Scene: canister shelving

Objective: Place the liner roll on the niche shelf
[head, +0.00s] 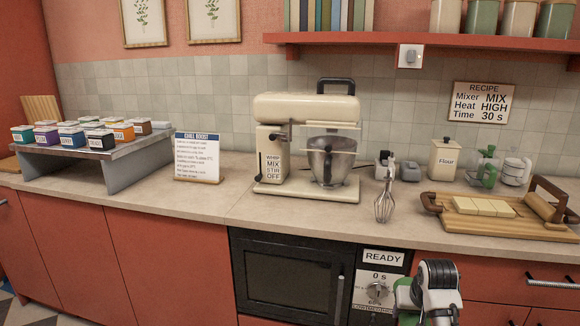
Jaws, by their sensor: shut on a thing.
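I cannot make out a liner roll in the head view, nor anything I can surely call the niche shelf. A red wall shelf (440,42) with several canisters and books runs along the top right. Part of my own arm, white, black and green, shows at the lower right in front of the cabinets. My gripper's fingertips do not show, so what is between them is hidden.
The beige counter (225,197) holds a cream stand mixer (300,140), a whisk (385,195), a flour canister (444,160) and a wooden board (470,222). A raised stand (120,158) at left bears several small jars. A dark oven (288,280) sits below.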

